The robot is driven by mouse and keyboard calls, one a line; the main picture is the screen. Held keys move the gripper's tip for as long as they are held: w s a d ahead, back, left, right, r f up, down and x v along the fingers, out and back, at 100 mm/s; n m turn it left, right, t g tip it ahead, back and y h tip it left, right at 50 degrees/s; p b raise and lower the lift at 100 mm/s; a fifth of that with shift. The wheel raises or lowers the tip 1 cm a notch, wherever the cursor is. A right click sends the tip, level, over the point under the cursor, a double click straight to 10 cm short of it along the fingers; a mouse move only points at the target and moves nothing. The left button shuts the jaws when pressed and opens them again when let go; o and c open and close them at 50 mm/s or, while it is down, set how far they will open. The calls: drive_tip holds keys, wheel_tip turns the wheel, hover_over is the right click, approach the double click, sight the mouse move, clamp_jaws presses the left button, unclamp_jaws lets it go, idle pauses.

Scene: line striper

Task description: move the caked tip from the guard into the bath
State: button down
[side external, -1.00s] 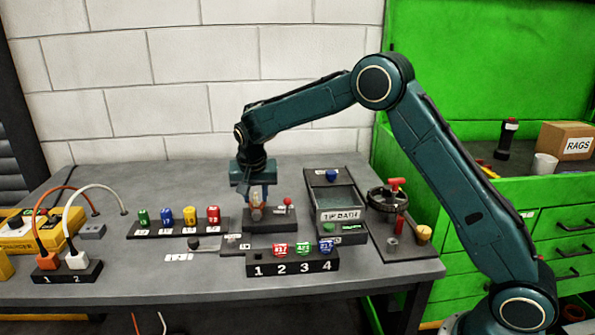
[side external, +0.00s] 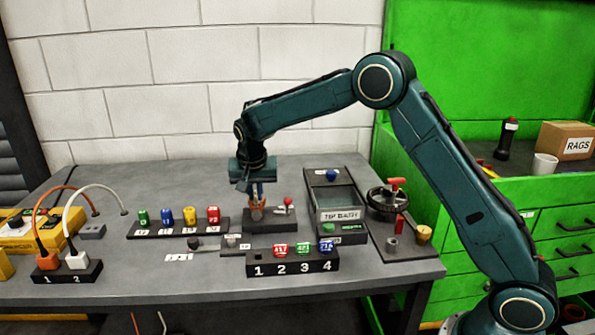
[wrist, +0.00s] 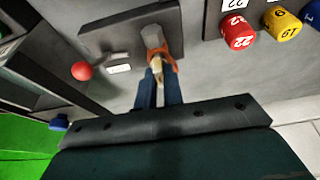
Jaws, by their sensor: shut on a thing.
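My gripper (side external: 257,197) is over the dark block (side external: 285,226) left of the bath, fingers pointing down. In the wrist view its blue fingers (wrist: 158,84) are shut on the pale, crusted caked tip (wrist: 156,66). The orange guard (wrist: 172,60) is around or close beside the tip; it also shows below the fingers in the side view (side external: 256,213). I cannot tell whether the tip is clear of the guard. The bath (side external: 340,214) is an open grey tray labelled TIP BATH, right of the gripper.
A red ball-topped lever (side external: 288,201) stands on the block between gripper and bath. Coloured caps (side external: 190,216) stand left; a numbered rack (side external: 292,263) is in front.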

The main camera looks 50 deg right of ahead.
drive_tip(key=shift+r, duration=0.5)
idle(0.4)
drive_tip(key=shift+r, duration=2.15)
drive_tip(key=s+d+r+m+g+h, duration=0.1)
drive_tip(key=s+d+m, duration=0.5)
drive_tip(key=s+d, duration=0.6)
drive_tip(key=shift+s+r+g, duration=0.4)
drive_tip(key=shift+s+r, duration=0.1)
drive_tip(key=shift+s, duration=0.4)
drive_tip(key=shift+f, duration=0.1)
drive_tip(key=shift+f, duration=2.75)
drive_tip(key=shift+f, duration=0.95)
